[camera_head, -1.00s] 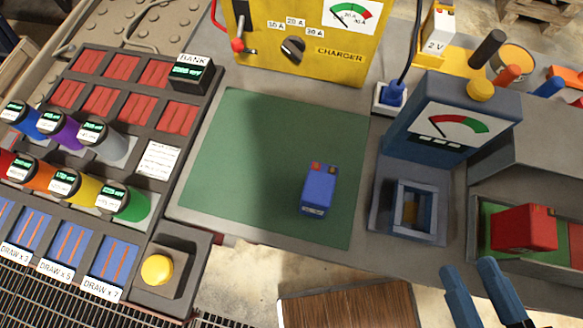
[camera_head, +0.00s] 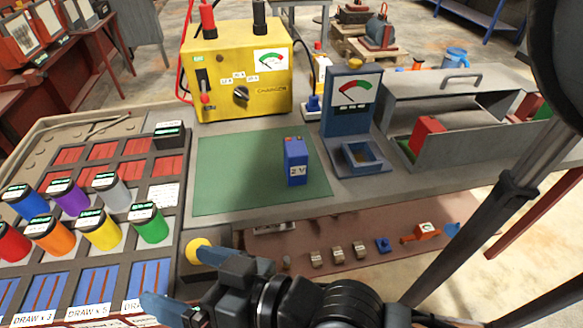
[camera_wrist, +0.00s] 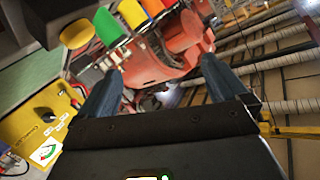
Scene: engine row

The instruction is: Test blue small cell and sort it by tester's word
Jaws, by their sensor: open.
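The blue small cell (camera_head: 296,163) stands upright on the green mat (camera_head: 228,180) in the head view, with red and dark terminals on top and a "2 V" label in front. The blue tester (camera_head: 349,105) stands right of the mat, with a red-green dial and an empty-looking square socket (camera_head: 361,156) at its foot. A red cell (camera_head: 427,134) sits in the grey sorting bin (camera_head: 450,148) at the right. My gripper (camera_head: 205,283) is open and empty, low in front of the bench near the yellow button (camera_head: 200,250). In the wrist view its fingers (camera_wrist: 157,85) are spread with nothing between.
The yellow charger (camera_head: 237,75) stands behind the mat. The bank rack (camera_head: 95,210) with coloured cylinders fills the left. A lower shelf (camera_head: 320,245) holds small parts. My arm crosses the front right. The mat around the cell is clear.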

